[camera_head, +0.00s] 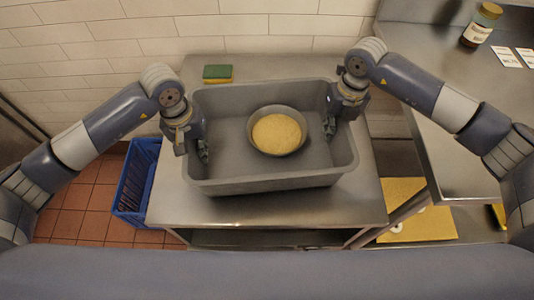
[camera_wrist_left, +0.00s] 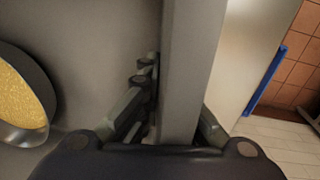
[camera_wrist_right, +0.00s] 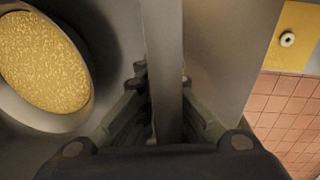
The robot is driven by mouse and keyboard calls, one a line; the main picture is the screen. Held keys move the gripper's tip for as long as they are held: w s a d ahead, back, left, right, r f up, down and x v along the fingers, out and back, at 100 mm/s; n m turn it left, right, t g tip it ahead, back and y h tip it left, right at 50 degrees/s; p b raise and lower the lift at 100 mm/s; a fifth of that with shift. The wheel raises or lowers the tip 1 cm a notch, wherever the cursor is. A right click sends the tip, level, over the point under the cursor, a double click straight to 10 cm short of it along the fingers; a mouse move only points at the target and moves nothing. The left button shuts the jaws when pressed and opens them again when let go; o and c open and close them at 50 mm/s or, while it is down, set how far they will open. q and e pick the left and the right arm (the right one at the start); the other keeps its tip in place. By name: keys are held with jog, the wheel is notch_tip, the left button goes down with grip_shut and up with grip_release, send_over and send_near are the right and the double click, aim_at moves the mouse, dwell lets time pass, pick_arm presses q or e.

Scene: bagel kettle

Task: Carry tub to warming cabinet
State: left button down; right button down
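The grey tub (camera_head: 218,160) is on the steel table (camera_head: 330,205), open side up; I cannot tell if its base touches the top. In it is a round bowl (camera_head: 253,143) of yellow, grainy food (camera_head: 276,134). My left gripper (camera_head: 203,148) is at the tub's left wall, one finger inside and one outside, closed on it. The left wrist view shows this wall (camera_wrist_left: 190,60) between the fingers. My right gripper (camera_head: 330,120) likewise pinches the right wall (camera_wrist_right: 163,50). No warming cabinet is clearly identifiable.
A green and yellow sponge (camera_head: 217,73) lies behind the tub. A blue crate (camera_head: 130,187) stands on the tiled floor at left. A steel counter (camera_head: 430,90) with a jar (camera_head: 481,26) and cards (camera_head: 507,57) is at right. A yellow board (camera_head: 415,228) lies lower right. A tiled wall is behind.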

pick_arm(q)
jog(key=shift+f+b, duration=0.6)
jog(key=shift+f, duration=0.15)
pick_arm(e)
jog(key=shift+w+f, duration=0.1)
jog(key=shift+f, duration=0.6)
pick_arm(q)
jog(key=c, duration=1.8)
grip_release()
jog(key=shift+r, duration=0.1)
pick_arm(e)
jog(key=c, duration=1.8)
grip_release()
jog(key=shift+r, duration=0.1)
pick_arm(q)
jog(key=shift+r, duration=0.15)
jog(key=shift+r, duration=0.35)
jog(key=r, duration=0.7)
jog(key=a+r, duration=0.1)
jog(key=r, duration=0.3)
jog(key=shift+s, duration=0.1)
pick_arm(e)
jog(key=r, duration=0.8)
jog(key=d+r, duration=0.1)
jog(key=r, duration=0.3)
